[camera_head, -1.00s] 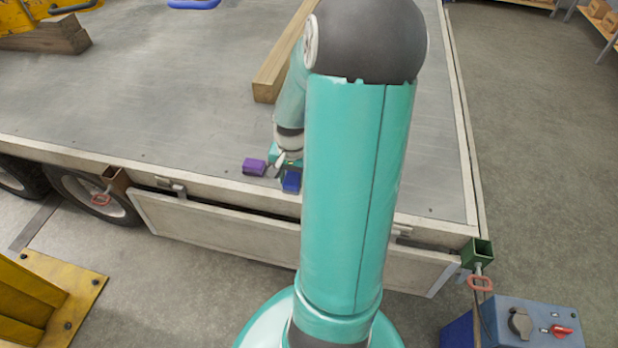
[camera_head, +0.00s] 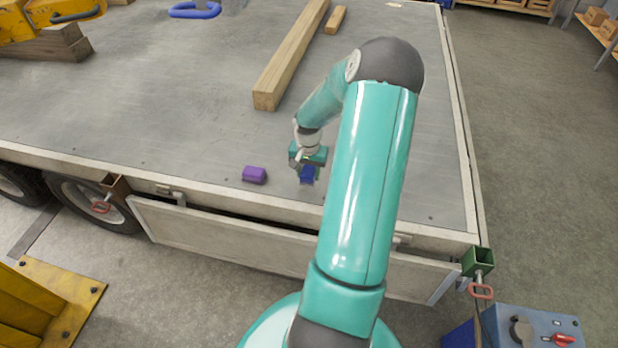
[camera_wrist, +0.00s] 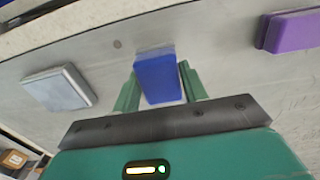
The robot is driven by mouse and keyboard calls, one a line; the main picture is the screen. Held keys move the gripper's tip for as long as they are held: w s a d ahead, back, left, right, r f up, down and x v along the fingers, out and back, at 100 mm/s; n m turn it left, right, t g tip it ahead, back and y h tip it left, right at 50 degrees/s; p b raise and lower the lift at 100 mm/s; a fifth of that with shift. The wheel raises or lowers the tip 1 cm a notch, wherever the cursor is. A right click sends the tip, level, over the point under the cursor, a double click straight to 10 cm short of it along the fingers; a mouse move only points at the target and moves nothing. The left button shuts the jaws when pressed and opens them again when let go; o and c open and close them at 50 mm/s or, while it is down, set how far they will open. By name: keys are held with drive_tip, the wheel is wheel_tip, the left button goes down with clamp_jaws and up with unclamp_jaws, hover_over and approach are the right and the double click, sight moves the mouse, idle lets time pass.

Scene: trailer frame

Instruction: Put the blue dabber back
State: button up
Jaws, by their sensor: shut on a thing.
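The blue dabber (camera_head: 307,174) is a small blue block in the head view, held just above the trailer deck near its front edge. My gripper (camera_head: 307,165) is shut on it. In the wrist view the blue dabber (camera_wrist: 158,78) sits between the two green fingers of my gripper (camera_wrist: 160,88). A purple block (camera_head: 254,174) lies on the deck to the left of my gripper in the head view. It shows at the upper right of the wrist view (camera_wrist: 292,32). A pale grey-white block (camera_wrist: 60,88) lies on the other side in the wrist view.
A long wooden beam (camera_head: 292,60) lies on the deck (camera_head: 190,110) behind my gripper. A shorter wood piece (camera_head: 337,20) and a blue handle-like loop (camera_head: 195,10) lie farther back. A yellow machine part (camera_head: 50,15) rests on timber at the far left. The deck between is clear.

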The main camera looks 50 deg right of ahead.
sight(309, 177)
drive_tip(key=shift+w+d+f, duration=0.15)
drive_tip(key=shift+d+f, duration=0.2)
drive_tip(key=shift+f, duration=1.65)
drive_tip(key=o, duration=0.9)
drive_tip(key=shift+f, duration=0.1)
